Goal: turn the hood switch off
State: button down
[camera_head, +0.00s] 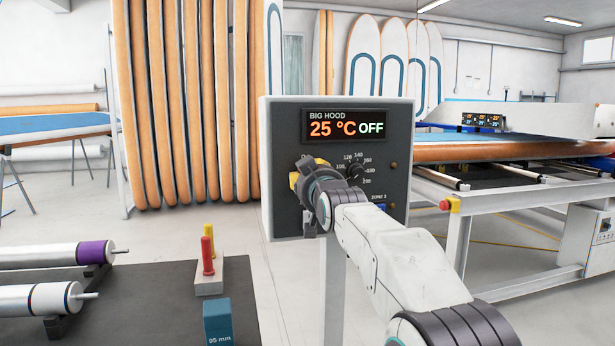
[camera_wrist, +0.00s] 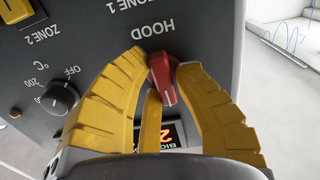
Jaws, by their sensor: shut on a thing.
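The control box (camera_head: 335,130) is a dark panel in a light housing on a post. Its display (camera_head: 345,126) reads "BIG HOOD", "25 °C" and "OFF". In the wrist view, where the panel appears upside down, the red hood switch (camera_wrist: 162,75) sits by the label "HOOD". Its white mark points toward the bottom of that picture, slightly right. My gripper (camera_wrist: 165,65) has its yellow fingers closed around this switch. In the head view my gripper (camera_head: 306,180) is against the panel's lower left and hides the switch.
A black temperature dial (camera_wrist: 60,98) is beside the fingers, and a yellow part (camera_wrist: 15,10) shows near "ZONE 2". A dark bench (camera_head: 165,300) with rollers is at lower left. Boards stand behind.

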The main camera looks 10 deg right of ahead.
jog(key=shift+r, duration=0.25)
jog(key=c, duration=1.3)
grip_release()
jog(key=shift+c, duration=0.2)
jog(key=o, duration=0.3)
jog(key=shift+w+f, duration=0.15)
jog(key=shift+f, duration=0.05)
jog(key=shift+s, duration=6.05)
